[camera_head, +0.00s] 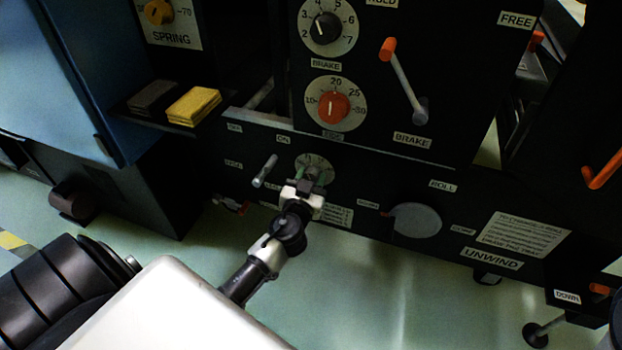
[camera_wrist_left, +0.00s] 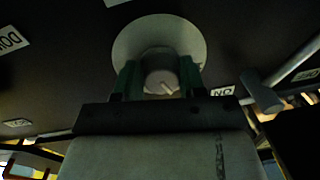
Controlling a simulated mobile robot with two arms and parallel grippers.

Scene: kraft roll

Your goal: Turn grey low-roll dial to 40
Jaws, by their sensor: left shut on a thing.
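The grey dial knob (camera_wrist_left: 160,80) sits on a pale round plate (camera_wrist_left: 128,46) on the black lower panel. My left gripper (camera_wrist_left: 160,77) is shut on the knob, with a green-tinted finger on each side of it. A light pointer line shows on the knob's face, slanting to the lower right in the left wrist view. In the head view my left gripper (camera_head: 312,180) reaches the dial plate (camera_head: 305,161) and covers most of the knob. The scale numbers are too hidden and small to read. My right gripper does not show.
A small grey lever (camera_head: 265,171) sticks out just left of the dial. Above are a red dial (camera_head: 333,108), a black brake dial (camera_head: 326,27) and an orange-tipped brake lever (camera_head: 404,80). A grey disc (camera_head: 416,220) is to the right. Yellow pads (camera_head: 193,105) lie on a shelf.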

